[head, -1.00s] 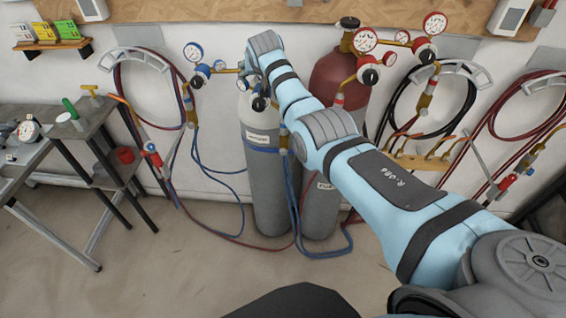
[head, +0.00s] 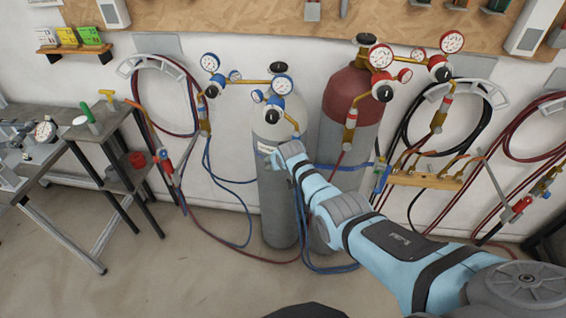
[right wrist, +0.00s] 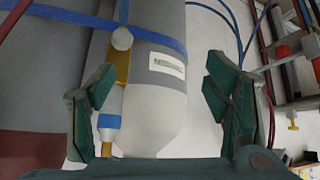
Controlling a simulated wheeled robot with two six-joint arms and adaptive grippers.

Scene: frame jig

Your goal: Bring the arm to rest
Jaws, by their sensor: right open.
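My right arm (head: 400,255) reaches in from the lower right in the head view, its wrist in front of the grey gas cylinder with a white shoulder (head: 277,205). My right gripper is mostly hidden behind its wrist there. In the right wrist view the right gripper (right wrist: 158,82) is open, its two dark green fingers spread and empty. The white-shouldered cylinder (right wrist: 158,105) shows between and beyond them, with a white label and blue strap. I see no contact, but the exact gap is unclear. My left gripper is not in view.
A red-shouldered cylinder (head: 350,95) stands beside the grey one. Gauges (head: 282,85) and hoses (head: 205,150) crowd the wall. A brass manifold (head: 425,180) is at the right, a metal bench (head: 105,125) at the left. The floor (head: 170,270) at the lower left is clear.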

